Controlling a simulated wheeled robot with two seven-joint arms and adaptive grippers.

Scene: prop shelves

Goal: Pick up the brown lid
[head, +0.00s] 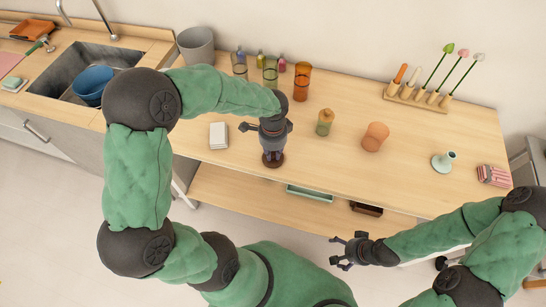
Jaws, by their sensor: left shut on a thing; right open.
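The brown lid (273,161), a small dark brown round thing, is at the front edge of the wooden counter in the head view. My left gripper (272,151) points down over it from above and is shut on it. The fingers hide its upper part. I cannot tell whether the lid touches the counter or is slightly raised. My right gripper (338,252) is open and empty, low in front of the counter and well apart from the lid.
A white block (218,135) lies left of my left gripper. A green-brown bottle (325,121) and terracotta pot (375,136) stand to its right. Glasses, including an amber one (302,81), stand behind. The shelf below holds a green tray (310,193).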

